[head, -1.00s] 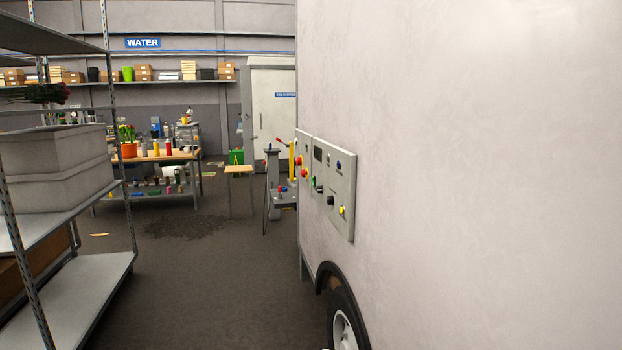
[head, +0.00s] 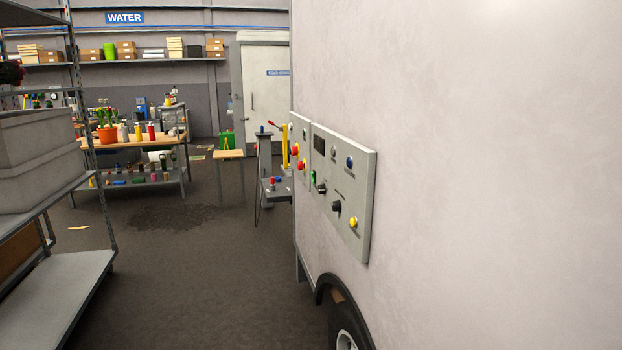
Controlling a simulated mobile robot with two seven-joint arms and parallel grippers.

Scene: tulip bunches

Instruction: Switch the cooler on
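A grey control panel (head: 343,185) is fixed to the side of a large pale wheeled body (head: 480,180), which I take to be the cooler. The panel carries a dark display (head: 319,145), a blue button (head: 349,162), a yellow button (head: 353,222), black knobs (head: 336,206) and a green switch (head: 314,177). The switch's position is too small to tell. Neither of my grippers is in view.
A metal shelf rack (head: 70,285) with grey bins (head: 35,160) stands close on the left. A wheel (head: 348,328) shows below the panel. The dark floor (head: 200,280) between is clear. Farther back are a workbench (head: 130,150), a small table (head: 228,154) and a white door (head: 266,95).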

